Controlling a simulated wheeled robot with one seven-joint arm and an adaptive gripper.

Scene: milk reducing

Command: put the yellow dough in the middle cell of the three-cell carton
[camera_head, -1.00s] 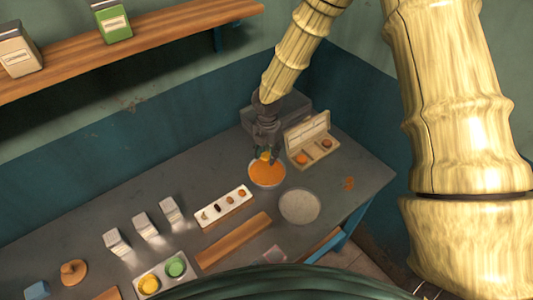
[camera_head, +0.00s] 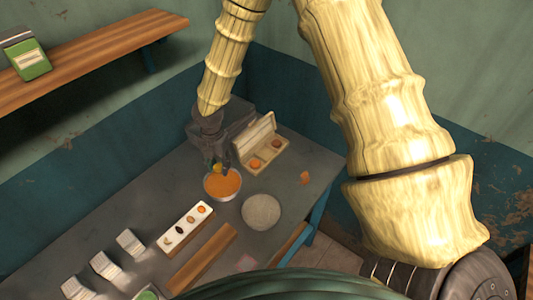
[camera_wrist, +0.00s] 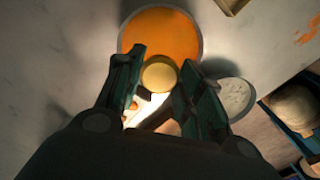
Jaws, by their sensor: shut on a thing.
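My gripper (camera_head: 218,171) is shut on the yellow dough (camera_wrist: 158,75), a small round pale-yellow ball between the fingertips in the wrist view. In the head view the dough (camera_head: 217,168) is small and partly hidden by the fingers. The gripper points down over the back edge of a round bowl of orange contents (camera_head: 223,186). The carton (camera_head: 243,152) stands to the right of and behind the bowl, with its lid raised. Orange pieces lie in its near-left and far-right cells; the middle cell looks empty. A corner of the carton shows in the wrist view (camera_wrist: 232,4).
A grey round plate (camera_head: 261,212) lies right of the bowl. A white tray (camera_head: 179,238) with several small items and a wooden board (camera_head: 204,257) are in front. A dark grey block (camera_head: 228,118) stands behind the gripper. An orange patch (camera_head: 305,178) lies near the right edge.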

